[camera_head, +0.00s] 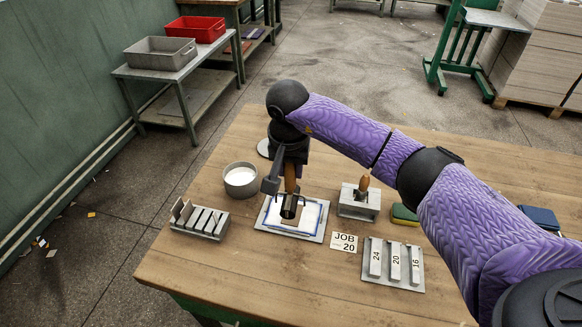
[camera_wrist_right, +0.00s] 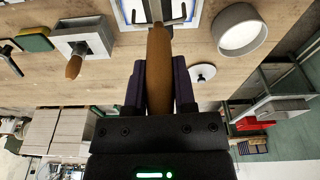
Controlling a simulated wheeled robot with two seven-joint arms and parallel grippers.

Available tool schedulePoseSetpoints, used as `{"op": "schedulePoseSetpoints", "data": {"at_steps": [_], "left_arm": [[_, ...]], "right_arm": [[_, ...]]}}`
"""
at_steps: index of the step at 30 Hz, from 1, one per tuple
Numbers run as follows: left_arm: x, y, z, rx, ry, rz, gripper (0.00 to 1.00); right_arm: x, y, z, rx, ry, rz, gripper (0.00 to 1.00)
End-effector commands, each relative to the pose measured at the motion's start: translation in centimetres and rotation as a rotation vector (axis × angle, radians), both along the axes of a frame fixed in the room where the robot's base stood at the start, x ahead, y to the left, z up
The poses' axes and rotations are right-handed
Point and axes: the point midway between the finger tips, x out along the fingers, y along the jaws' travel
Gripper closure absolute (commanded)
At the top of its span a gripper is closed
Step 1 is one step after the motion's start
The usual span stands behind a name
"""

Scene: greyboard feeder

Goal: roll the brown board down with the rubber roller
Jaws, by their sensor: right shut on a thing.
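My right gripper (camera_head: 290,172) is shut on the wooden handle of the rubber roller (camera_head: 289,207). The handle stands roughly upright in the jaws, and the dark roller end points down. In the right wrist view, the handle (camera_wrist_right: 159,85) sits between the two fingers. The brown board (camera_head: 299,217) lies on the white, blue-edged area of a grey plate (camera_head: 307,237). The roller is over the board and hides part of it; I cannot tell whether they touch. My left gripper is not in view.
A round pot (camera_head: 241,181) of white stuff and a slotted grey block (camera_head: 200,219) stand left of the plate. A metal box (camera_head: 358,204) with a wooden-handled tool, a JOB 20 card (camera_head: 344,242) and a plate of numbered bars (camera_head: 393,264) are to the right.

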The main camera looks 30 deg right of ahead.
Motion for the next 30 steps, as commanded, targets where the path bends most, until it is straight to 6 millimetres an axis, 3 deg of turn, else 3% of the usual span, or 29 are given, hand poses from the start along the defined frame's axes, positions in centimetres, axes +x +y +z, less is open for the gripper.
{"op": "schedulePoseSetpoints", "data": {"at_steps": [7,24,30], "left_arm": [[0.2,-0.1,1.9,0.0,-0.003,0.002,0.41],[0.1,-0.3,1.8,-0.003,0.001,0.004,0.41],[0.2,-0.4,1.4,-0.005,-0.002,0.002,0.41]], "right_arm": [[-0.3,0.2,2.2,-0.001,-0.001,-0.005,1.0],[-0.3,0.2,2.2,0.0,-0.001,-0.005,1.0],[-1.8,2.2,3.6,0.013,-0.02,0.133,1.0]]}}
